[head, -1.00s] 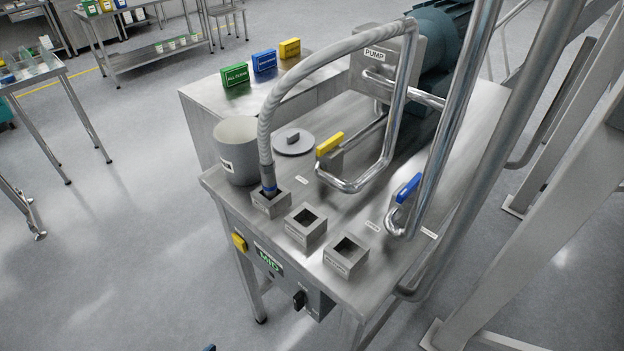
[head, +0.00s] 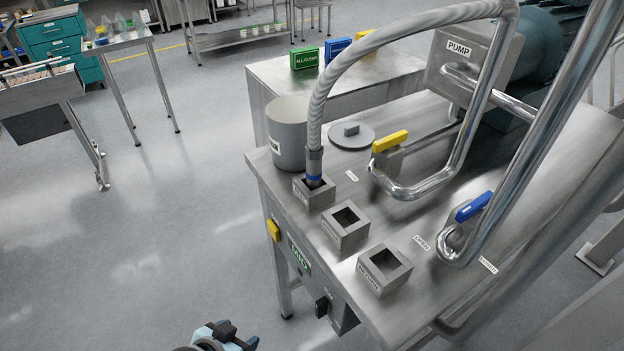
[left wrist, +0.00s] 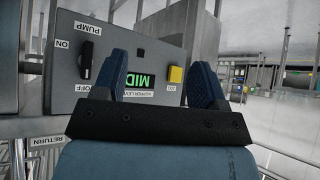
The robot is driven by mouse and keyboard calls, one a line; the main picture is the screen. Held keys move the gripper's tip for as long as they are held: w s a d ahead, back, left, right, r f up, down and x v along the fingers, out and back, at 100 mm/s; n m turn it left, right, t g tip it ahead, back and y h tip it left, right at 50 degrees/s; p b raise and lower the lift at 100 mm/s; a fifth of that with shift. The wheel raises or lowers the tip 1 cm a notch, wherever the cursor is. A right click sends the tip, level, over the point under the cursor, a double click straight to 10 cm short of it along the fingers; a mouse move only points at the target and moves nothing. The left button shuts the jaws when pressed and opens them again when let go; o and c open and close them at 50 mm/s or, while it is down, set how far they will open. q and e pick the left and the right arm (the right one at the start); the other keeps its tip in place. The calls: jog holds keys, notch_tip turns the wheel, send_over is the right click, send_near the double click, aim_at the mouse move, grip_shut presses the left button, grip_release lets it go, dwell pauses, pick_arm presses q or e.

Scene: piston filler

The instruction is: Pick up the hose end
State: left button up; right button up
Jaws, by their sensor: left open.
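My left gripper (head: 236,338) is low at the bottom edge of the head view, well below and apart from the hose end. In the left wrist view its two blue fingers (left wrist: 158,78) are spread and empty, facing the control panel. My right gripper is not in view.
Two empty sockets (head: 346,226) (head: 384,272) stand beside the hose's socket. A grey pot (head: 288,135), a round lid (head: 352,140), a yellow-handled valve (head: 390,142) and a blue-handled valve (head: 474,206) are close by. The control panel (left wrist: 120,62) faces the left gripper.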

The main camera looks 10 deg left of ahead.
pick_arm(q)
jog(key=s+a+r+g+y, duration=0.1)
jog(key=s+a+r+g, duration=0.2)
jog(key=r, duration=0.3)
jog(key=m+t+b, duration=0.1)
jog(key=m+t, duration=1.2)
jog(key=m, duration=2)
send_near(313, 154)
jog(key=shift+y, duration=0.4)
jog(key=w, duration=0.5)
jog(key=w+p, duration=0.1)
jog(key=w, duration=0.1)
jog(key=shift+w+d+r, duration=0.15)
jog(key=shift+w+d, duration=0.1)
jog(key=shift+w, duration=0.9)
jog(key=w, duration=0.2)
jog(key=w+p, duration=0.1)
jog(key=w, duration=0.1)
jog(key=shift+w+a+f, duration=0.1)
jog(key=shift+w+f, duration=0.05)
jog(key=shift+f, duration=0.05)
